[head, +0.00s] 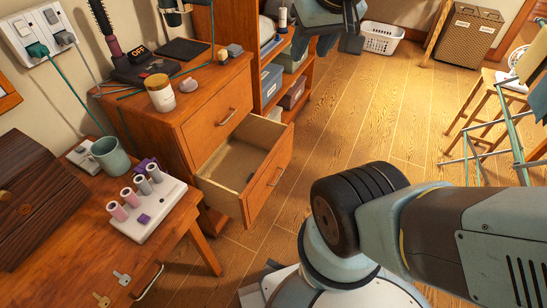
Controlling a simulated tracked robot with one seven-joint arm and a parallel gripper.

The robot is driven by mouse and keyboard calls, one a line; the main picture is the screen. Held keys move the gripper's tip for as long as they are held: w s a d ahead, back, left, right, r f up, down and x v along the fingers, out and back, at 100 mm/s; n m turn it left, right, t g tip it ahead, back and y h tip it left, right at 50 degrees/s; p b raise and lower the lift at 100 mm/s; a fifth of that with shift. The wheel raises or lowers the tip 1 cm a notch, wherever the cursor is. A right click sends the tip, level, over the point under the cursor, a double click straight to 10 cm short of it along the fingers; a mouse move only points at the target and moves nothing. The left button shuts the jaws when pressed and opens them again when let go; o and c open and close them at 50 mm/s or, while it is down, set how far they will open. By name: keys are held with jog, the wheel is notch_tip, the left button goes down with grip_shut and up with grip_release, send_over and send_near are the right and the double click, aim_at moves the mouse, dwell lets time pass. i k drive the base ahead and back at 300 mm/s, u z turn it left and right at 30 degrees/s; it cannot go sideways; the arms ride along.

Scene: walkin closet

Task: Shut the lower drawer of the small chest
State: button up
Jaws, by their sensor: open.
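The small wooden chest (187,125) stands left of centre in the head view. My gripper (313,44) is at the top edge of the view, partly cut off, pointing down. It is open, with nothing seen between its fingers. It is apart from the drawer, above and beyond it in the picture.
A wooden table (60,245) with a mug (109,157) and a peg board (147,215) stands at the near left. A shelf unit (262,90) stands behind the chest. A drying rack (515,140) is at right. The wooden floor (370,120) right of the drawer is clear.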

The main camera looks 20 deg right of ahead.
aim_at(262, 146)
jog(key=z, duration=0.1)
jog(key=i, duration=0.5)
jog(key=z, duration=0.55)
jog(key=k, duration=1.15)
jog(key=u, duration=0.35)
jog(key=i, duration=1)
jog(key=z, duration=0.05)
